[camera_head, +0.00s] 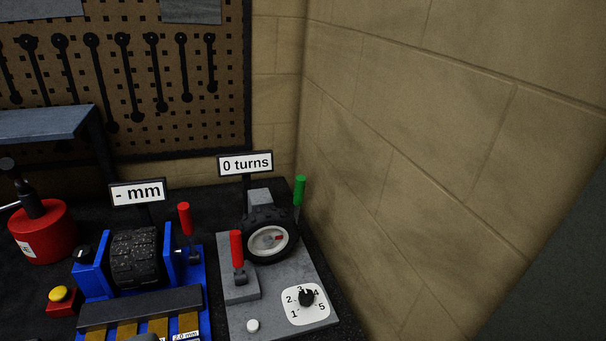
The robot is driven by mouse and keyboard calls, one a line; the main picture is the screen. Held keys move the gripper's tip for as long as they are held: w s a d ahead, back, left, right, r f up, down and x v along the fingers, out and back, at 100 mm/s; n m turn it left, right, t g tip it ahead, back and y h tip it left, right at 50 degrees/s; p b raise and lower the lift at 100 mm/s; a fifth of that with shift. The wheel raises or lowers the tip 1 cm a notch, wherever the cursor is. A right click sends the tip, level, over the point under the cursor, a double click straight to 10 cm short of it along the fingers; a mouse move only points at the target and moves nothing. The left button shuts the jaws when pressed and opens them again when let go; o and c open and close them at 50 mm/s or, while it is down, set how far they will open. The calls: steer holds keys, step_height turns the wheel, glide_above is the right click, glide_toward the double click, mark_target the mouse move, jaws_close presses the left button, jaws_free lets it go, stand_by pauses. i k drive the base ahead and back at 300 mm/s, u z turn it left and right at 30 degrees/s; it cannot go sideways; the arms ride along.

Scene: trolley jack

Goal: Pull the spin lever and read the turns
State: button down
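A grey spin rig (273,315) stands on the dark bench right of centre, near the wall corner. Its upright wheel (268,240) has a black tyre and a pale hub. A red-handled lever (237,252) stands upright at the rig's left front, and a green-handled lever (299,191) stands upright behind the wheel on the right. The sign (245,163) above reads "0 turns". A black knob (306,297) sits on a white dial numbered 1 to 5; its exact setting is hard to tell. A white button (253,326) is at the front. My gripper is not in view.
A blue rig (205,310) with a tyre (136,257), a red lever (185,219) and a "- mm" sign (138,192) stands close on the left. Further left are a red cylinder (42,232) and a yellow button (59,294). The block wall (420,150) bounds the right.

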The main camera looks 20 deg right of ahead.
mark_target(300, 180)
steer(key=i, duration=1.65)
steer(key=u, duration=0.05)
